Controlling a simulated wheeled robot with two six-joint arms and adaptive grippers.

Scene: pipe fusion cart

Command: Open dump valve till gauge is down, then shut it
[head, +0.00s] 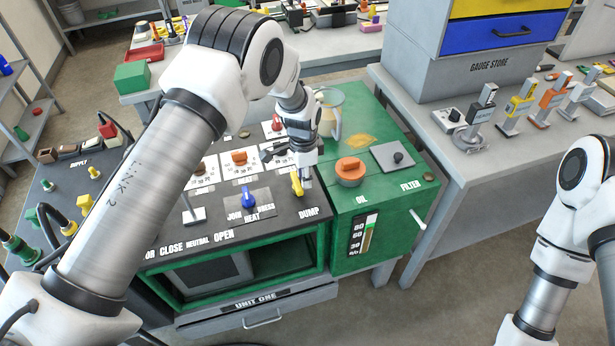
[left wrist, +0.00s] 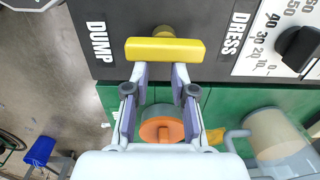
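The yellow dump valve handle (head: 297,184) stands on the dark panel of the green cart, above the word DUMP. In the left wrist view the handle (left wrist: 165,50) is a yellow bar lying across the picture. My left gripper (left wrist: 160,78) is open, its two fingers apart, with the tips close to the bar's near edge; I cannot tell if they touch it. In the head view my left wrist hides part of the panel beside the handle. A dial with a black knob (left wrist: 298,48) shows partly; its reading is unclear. My right gripper is outside the view.
A blue lever (head: 249,198) stands left of the dump handle. An orange oil cap (head: 350,170), a clear jug (head: 330,110) and a vertical level gauge (head: 363,235) are on the green unit to the right. A grey bench (head: 480,175) stands further right.

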